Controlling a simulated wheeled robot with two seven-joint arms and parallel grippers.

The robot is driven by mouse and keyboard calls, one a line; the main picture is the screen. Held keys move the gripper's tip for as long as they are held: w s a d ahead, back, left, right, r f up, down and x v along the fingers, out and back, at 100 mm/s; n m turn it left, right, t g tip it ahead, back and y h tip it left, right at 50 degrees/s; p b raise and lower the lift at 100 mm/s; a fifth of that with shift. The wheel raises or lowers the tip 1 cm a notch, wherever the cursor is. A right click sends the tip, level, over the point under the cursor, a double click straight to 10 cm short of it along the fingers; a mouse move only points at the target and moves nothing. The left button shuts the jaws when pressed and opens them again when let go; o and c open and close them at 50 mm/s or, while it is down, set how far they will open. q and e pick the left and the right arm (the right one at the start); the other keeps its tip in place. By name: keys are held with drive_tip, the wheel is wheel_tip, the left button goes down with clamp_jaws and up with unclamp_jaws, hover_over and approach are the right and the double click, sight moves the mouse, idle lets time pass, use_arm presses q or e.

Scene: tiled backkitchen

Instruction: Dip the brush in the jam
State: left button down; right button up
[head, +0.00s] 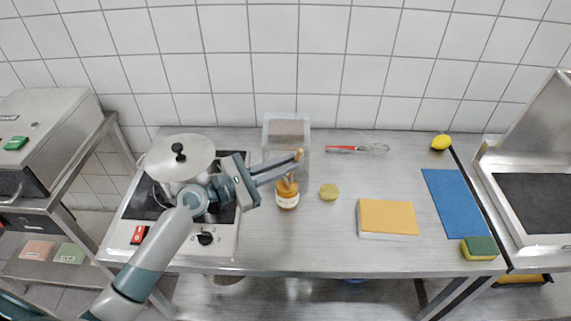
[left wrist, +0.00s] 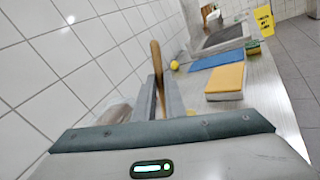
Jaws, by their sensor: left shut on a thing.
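The jam jar (head: 287,199), amber with a pale label, stands open on the steel table. A round yellowish lid (head: 329,191) lies to its right. My left gripper (head: 295,164) is above the jar and shut on the wooden handle of the brush (head: 299,154). The handle's top sticks up past the fingertips, and its lower part shows just over the jar's mouth. I cannot tell whether the bristles are inside the jar. In the left wrist view the brush handle (left wrist: 157,60) stands between the fingers. My right gripper is not in view.
A hob (head: 220,235) with a lidded pot (head: 180,158) is on the left. A clear container (head: 287,122) stands behind the jar.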

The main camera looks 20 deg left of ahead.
use_arm(q)
drive_tip(key=shift+f, duration=0.35)
idle(0.7)
wheel_tip(320, 180, up, 7)
drive_tip(key=p, duration=0.7)
idle(0.4)
idle(0.8)
drive_tip(key=s+a+f+n+t+y+b, duration=0.2)
drive_tip(key=s+f+b, duration=0.4)
drive_tip(key=s+b, duration=0.4)
drive_tip(key=shift+s+a+n+t+y, duration=0.25)
drive_tip(key=shift+s+n+t+y, duration=0.2)
drive_tip(key=shift+y, duration=0.45)
